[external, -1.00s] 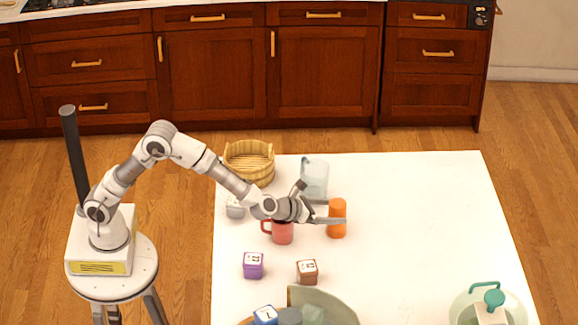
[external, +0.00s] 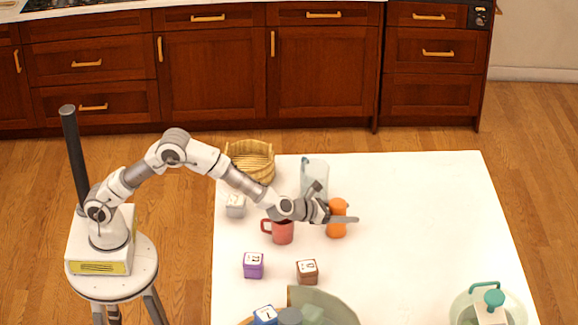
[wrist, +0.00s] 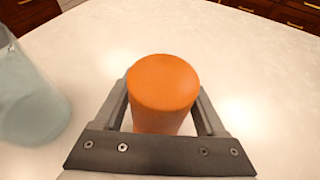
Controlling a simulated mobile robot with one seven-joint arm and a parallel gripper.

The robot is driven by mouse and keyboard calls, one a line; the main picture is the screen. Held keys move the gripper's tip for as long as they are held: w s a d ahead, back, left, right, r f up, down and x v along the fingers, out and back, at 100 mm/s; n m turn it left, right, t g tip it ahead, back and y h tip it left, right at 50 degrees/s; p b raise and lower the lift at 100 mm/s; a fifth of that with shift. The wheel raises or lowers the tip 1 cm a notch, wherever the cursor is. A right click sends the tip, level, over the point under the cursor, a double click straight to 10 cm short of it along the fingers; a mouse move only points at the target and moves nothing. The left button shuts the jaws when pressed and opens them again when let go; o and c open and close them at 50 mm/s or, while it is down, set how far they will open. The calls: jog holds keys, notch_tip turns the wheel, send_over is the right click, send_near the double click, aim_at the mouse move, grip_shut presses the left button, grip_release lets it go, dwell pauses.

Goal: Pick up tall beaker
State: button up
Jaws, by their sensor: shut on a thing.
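The tall beaker (external: 337,231) is a plain orange cylinder, upright at the upper middle of the white table. In the wrist view the orange beaker (wrist: 163,85) stands between the two fingers, its round top facing the camera. My gripper (external: 338,206) is shut on its sides, one finger on each side; the fingers also show in the wrist view (wrist: 162,97). The beaker's lower part is hidden by the gripper in the wrist view. I cannot tell whether its base touches the table.
A clear pitcher (external: 315,172) stands close behind the beaker; it shows at left in the wrist view (wrist: 30,100). A red mug (external: 283,233) is under my wrist. A basket (external: 250,163), several small blocks and a pale bowl (external: 335,302) are nearby. The table's right side is mostly clear.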

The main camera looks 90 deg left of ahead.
jog(key=c, duration=0.4)
jog(key=shift+o, duration=0.2)
jog(key=shift+r, duration=0.15)
